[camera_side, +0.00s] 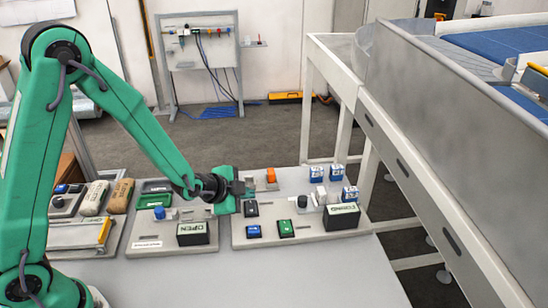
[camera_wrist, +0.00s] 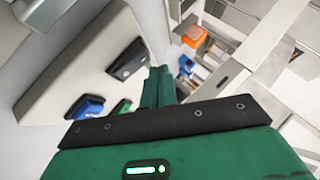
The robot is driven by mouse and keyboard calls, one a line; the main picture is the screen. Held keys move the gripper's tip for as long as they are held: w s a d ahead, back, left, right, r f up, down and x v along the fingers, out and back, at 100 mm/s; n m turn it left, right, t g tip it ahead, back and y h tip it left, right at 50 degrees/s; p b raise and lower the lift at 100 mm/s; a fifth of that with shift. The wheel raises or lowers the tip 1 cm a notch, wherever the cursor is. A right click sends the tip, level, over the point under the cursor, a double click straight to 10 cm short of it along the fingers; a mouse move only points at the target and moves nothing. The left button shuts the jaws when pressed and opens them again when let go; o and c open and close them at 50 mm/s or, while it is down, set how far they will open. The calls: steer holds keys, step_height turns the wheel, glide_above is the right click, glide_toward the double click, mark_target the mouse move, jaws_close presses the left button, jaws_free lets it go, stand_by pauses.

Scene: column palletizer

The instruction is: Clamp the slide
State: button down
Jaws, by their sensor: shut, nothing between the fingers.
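My gripper (camera_side: 244,188) is shut and empty, held over the far left part of the right-hand grey panel (camera_side: 268,214). In the wrist view the green fingers (camera_wrist: 158,85) are together, with nothing seen between them. The panel carries a black switch (camera_side: 250,208), a blue button (camera_side: 254,231), a green button (camera_side: 286,229), a dark knob (camera_side: 302,202) and an orange piece (camera_side: 271,175). The wrist view shows the black switch (camera_wrist: 128,60), blue button (camera_wrist: 85,107) and orange piece (camera_wrist: 193,36). I cannot tell which part is the slide or its clamp.
A grey conveyor frame (camera_side: 440,130) borders the right. The table front (camera_side: 280,275) is clear.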

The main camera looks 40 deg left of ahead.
mark_target(247, 208)
steer(key=shift+f, duration=0.15)
steer(key=shift+a+f, duration=0.1)
steer(key=shift+f, duration=0.15)
steer(key=shift+w+f, duration=0.1)
steer(key=shift+f, duration=0.3)
stand_by(0.9)
steer(key=shift+r, duration=0.25)
steer(key=shift+r, duration=0.55)
steer(key=shift+r, duration=0.15)
steer(key=shift+s+d+r, duration=0.1)
steer(key=shift+r, duration=0.65)
steer(key=shift+s+d+r, duration=0.15)
steer(key=shift+r, duration=0.65)
steer(key=shift+s+d+r, duration=0.1)
steer(key=shift+r, duration=0.65)
